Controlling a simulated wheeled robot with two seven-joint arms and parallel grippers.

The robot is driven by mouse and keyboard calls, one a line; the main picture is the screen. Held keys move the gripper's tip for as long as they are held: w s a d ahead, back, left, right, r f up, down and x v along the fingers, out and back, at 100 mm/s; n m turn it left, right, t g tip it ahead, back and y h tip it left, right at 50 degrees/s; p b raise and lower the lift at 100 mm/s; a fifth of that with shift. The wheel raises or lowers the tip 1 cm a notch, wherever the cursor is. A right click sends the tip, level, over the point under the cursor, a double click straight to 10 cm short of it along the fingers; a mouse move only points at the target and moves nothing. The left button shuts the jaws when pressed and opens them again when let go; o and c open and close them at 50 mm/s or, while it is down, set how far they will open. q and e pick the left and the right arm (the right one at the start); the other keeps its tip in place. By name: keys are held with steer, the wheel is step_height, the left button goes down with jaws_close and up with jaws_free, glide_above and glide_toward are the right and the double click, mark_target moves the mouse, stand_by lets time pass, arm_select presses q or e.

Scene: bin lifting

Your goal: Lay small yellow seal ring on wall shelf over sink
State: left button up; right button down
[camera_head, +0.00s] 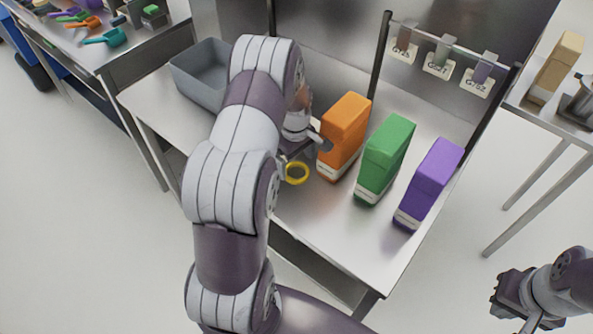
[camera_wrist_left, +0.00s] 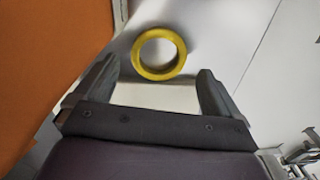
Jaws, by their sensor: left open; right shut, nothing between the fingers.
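The small yellow seal ring (camera_head: 297,181) lies flat on the steel table (camera_head: 322,226), left of the orange box. It also shows in the left wrist view (camera_wrist_left: 158,75), just beyond and roughly between my two fingertips. My left gripper (camera_head: 304,150) is open and empty close to the ring; the arm partly hides it in the head view. The fingers show apart in the left wrist view (camera_wrist_left: 157,84). My right gripper (camera_head: 500,298) is shut and empty at the lower right, away from the table. I see no wall shelf or sink that I can make out.
An orange box (camera_head: 344,128), a green box (camera_head: 385,160) and a purple box (camera_head: 429,184) stand in a row right of the ring. A grey bin (camera_head: 190,83) sits at the table's far left. A rack with labelled hanging tags (camera_head: 439,66) stands behind the boxes.

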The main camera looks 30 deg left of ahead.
arm_select(q)
step_height(320, 180, down, 3)
steer(key=shift+w+d+f, duration=0.1)
steer(key=shift+d+f, duration=0.05)
steer(key=c, duration=1.2)
step_height(320, 180, up, 16)
step_height(320, 180, up, 12)
steer(key=p, duration=0.9)
glide_above(297, 174)
